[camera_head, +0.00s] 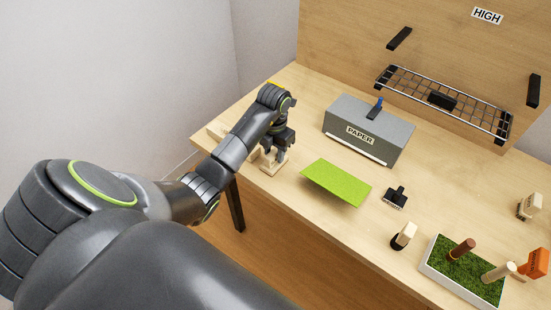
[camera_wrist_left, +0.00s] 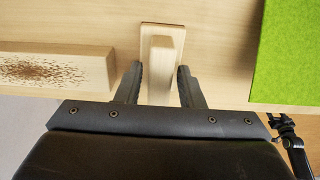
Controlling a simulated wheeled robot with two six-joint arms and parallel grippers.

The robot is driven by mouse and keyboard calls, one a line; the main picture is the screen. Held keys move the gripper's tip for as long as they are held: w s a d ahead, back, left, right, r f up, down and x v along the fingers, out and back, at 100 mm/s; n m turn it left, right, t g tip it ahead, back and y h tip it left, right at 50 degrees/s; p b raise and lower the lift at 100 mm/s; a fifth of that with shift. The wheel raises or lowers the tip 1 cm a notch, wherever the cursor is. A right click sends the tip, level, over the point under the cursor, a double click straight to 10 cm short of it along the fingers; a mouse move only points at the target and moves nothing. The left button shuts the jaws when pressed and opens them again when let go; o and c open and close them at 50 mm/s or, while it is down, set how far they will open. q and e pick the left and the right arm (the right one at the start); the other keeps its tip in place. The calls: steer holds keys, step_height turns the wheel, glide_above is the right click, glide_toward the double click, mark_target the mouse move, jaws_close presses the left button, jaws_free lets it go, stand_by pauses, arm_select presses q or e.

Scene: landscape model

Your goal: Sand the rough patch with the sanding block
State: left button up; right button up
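The sanding block (camera_wrist_left: 162,60) is a pale wooden block with an upright handle; in the head view its base (camera_head: 273,168) shows on the table near the front edge. My left gripper (camera_head: 272,150) is over it, pointing down. In the left wrist view the left gripper's fingers (camera_wrist_left: 160,82) stand on either side of the handle, with small gaps, so it looks open. The rough patch (camera_wrist_left: 42,70) is a dark brown speckled area on a pale wooden board (camera_wrist_left: 100,68), left of the block. In the head view my arm mostly hides the board.
A green sheet (camera_head: 336,183) lies right of the block. Behind it is a grey PAPER box (camera_head: 368,130). A black-based tool (camera_head: 395,197), a small brush-like item (camera_head: 404,236) and a moss tray (camera_head: 432,265) with pegs stand further right. A wire rack (camera_head: 445,100) hangs behind.

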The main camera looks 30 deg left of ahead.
arm_select(q)
jaws_close()
steer(key=shift+r+p, duration=2.25)
steer(key=shift+r, duration=0.75)
